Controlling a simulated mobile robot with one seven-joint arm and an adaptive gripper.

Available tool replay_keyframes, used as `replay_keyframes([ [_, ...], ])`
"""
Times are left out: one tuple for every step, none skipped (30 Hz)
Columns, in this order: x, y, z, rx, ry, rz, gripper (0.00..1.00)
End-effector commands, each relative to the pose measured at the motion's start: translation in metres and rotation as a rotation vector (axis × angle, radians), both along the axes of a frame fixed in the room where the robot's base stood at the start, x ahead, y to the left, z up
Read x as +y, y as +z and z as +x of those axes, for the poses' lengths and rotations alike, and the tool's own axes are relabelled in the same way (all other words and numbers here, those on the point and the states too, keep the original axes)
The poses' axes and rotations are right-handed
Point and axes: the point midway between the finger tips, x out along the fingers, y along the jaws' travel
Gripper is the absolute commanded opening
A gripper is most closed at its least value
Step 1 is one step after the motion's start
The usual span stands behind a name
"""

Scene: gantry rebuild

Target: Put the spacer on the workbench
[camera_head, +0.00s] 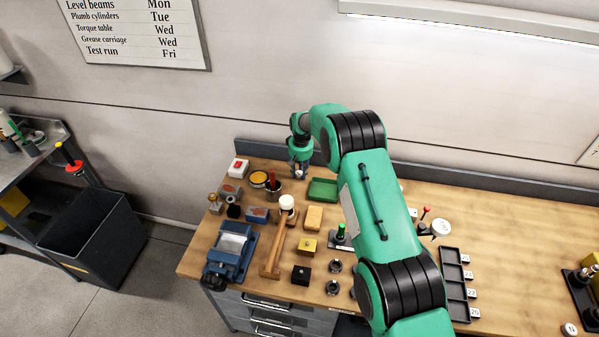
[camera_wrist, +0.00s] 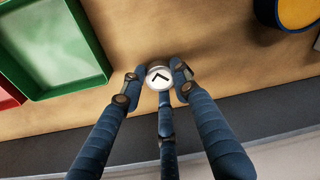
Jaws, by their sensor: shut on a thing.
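My gripper (camera_wrist: 159,80) has its three dark blue fingers closed around a small round piece with a pale top and a black angled mark, which I take to be the spacer (camera_wrist: 158,74). In the head view my gripper (camera_head: 299,172) is over the back left part of the workbench (camera_head: 395,176), near the back edge. The piece is low over the wood; I cannot tell whether it touches it. The fingers hide its sides in the wrist view, and it is too small to make out in the head view.
A green tray (camera_head: 323,181) is just right of my gripper in the head view. A yellow-topped round tin (camera_head: 259,178) and a dark cup (camera_head: 273,187) stand to its left. A hammer (camera_head: 278,247) and blue vise (camera_head: 232,243) are nearer the front. Bare wood surrounds the held piece.

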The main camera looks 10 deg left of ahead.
Motion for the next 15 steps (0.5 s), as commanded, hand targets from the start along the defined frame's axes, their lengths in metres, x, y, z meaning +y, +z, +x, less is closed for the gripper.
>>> replay_keyframes([
  [0.0001, -0.0015, 0.0002, 0.0, 0.0, 0.0, 0.04],
  [0.0002, -0.0021, 0.0003, -0.001, 0.0, 0.0, 0.04],
  [0.0002, -0.0025, 0.0003, -0.001, 0.0, 0.0, 0.04],
  [0.0002, -0.0025, 0.0004, -0.001, 0.0, 0.0, 0.04],
  [0.0002, -0.0024, 0.0004, -0.001, 0.0, 0.0, 0.04],
  [0.0002, -0.0024, 0.0004, -0.001, 0.0, 0.0, 0.04],
  [0.0002, -0.0024, 0.0003, -0.001, 0.0, 0.0, 0.04],
  [0.0002, -0.0024, 0.0003, -0.001, 0.0, 0.0, 0.04],
  [0.0002, -0.0024, 0.0003, -0.001, 0.0, 0.0, 0.04],
  [0.0002, -0.0026, 0.0003, -0.001, 0.0, 0.0, 0.04],
  [0.0002, -0.003, 0.0003, -0.001, 0.0, 0.0, 0.04],
  [0.0002, -0.0039, 0.0002, -0.001, 0.0, 0.0, 0.04],
  [0.0002, -0.0048, 0.0002, -0.001, 0.0, 0.0, 0.04],
  [0.0001, -0.0057, 0.0001, -0.001, 0.0, 0.0, 0.04],
  [0.0001, -0.005, 0.0001, 0.0, 0.0, 0.0, 0.38],
])
